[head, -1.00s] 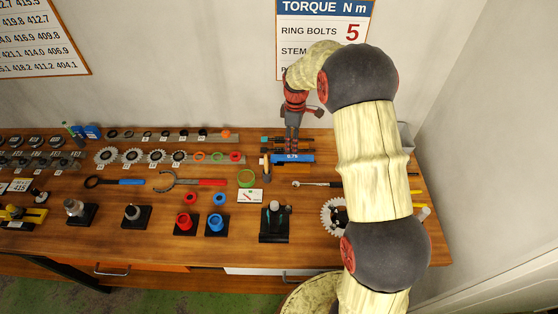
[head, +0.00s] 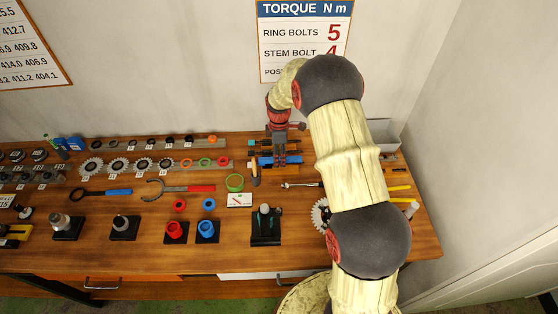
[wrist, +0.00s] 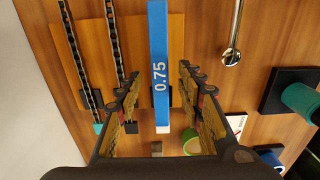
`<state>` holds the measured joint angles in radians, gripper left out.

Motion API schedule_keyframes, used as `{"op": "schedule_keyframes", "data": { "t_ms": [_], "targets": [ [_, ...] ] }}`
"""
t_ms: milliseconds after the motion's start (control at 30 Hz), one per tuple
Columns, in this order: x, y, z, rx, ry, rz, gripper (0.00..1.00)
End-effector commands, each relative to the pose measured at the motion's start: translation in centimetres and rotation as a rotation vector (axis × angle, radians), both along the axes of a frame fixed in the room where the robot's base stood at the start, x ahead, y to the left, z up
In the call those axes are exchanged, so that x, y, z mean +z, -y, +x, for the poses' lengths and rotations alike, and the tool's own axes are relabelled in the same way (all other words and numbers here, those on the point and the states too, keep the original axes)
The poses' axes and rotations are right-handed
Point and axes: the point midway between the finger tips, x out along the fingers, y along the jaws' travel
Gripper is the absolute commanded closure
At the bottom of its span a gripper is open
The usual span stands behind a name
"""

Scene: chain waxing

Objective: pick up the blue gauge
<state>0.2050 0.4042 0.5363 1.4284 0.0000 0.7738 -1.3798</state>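The blue gauge (wrist: 159,30) is a long flat bar marked 0.75 with a white end. In the wrist view it runs through the gap between my fingers. My gripper (wrist: 161,82) is open, with one finger on each side of the gauge and a gap visible on both sides. In the head view my gripper (head: 279,160) is over the gauge (head: 293,161) at the back of the bench and hides its middle. I cannot tell how far above it the fingertips are.
Two chain lengths (wrist: 113,40) lie on a wooden board (wrist: 139,60) beside the gauge. A silver-ended tool (wrist: 232,54) and a green ring (head: 235,182) are close by. Red (head: 176,230) and blue (head: 207,229) cups stand nearer the front edge.

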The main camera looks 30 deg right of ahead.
Motion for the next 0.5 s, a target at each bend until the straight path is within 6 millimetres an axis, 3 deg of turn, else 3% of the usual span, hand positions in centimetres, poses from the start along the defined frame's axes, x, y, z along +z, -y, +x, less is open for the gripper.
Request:
{"op": "schedule_keyframes", "data": {
  "t_ms": [233, 500],
  "targets": [
    [-0.36, 0.02, 0.05, 0.000, 0.001, 0.000, 0.62],
    [-0.35, 0.02, 0.03, 0.000, 0.001, 0.000, 0.77]
  ]
}}
